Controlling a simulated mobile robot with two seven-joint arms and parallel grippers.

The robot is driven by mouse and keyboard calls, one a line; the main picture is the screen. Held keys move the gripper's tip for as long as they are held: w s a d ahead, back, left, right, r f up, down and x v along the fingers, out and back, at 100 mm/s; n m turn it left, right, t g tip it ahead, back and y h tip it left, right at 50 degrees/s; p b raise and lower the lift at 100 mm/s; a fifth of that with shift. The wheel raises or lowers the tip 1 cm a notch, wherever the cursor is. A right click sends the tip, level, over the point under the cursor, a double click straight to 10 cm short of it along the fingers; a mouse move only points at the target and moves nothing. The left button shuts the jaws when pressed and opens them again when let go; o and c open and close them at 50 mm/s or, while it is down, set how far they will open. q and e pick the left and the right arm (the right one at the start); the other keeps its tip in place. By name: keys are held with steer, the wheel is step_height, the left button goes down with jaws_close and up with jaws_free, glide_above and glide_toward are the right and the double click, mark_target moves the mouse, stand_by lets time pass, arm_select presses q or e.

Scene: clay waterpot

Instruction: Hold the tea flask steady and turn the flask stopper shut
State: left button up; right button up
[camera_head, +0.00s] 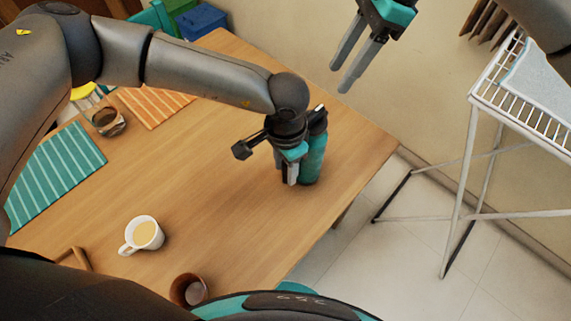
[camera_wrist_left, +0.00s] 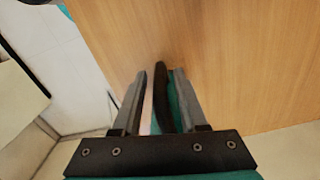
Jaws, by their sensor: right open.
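The tea flask (camera_head: 315,156) is teal with a dark top and stands upright on the table near its right edge. My left gripper (camera_head: 291,172) points down at the left side of the flask and partly covers it. In the left wrist view, the flask's teal body (camera_wrist_left: 176,108) and a dark curved part (camera_wrist_left: 160,98) show between the two fingers. A narrow gap shows beside the left finger, so firm contact is not clear. The stopper (camera_head: 319,113) is partly hidden by the arm. My right gripper (camera_head: 344,80) is open and empty, above and right of the flask.
The wooden table (camera_head: 200,190) holds a white cup (camera_head: 143,234), a brown cup (camera_head: 188,290), a glass (camera_head: 108,121), a teal striped mat (camera_head: 55,172) and an orange mat (camera_head: 156,105). A white rack (camera_head: 490,97) stands at right. Table space left of the flask is clear.

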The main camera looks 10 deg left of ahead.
arm_select(q)
jaws_close()
stand_by(1.1)
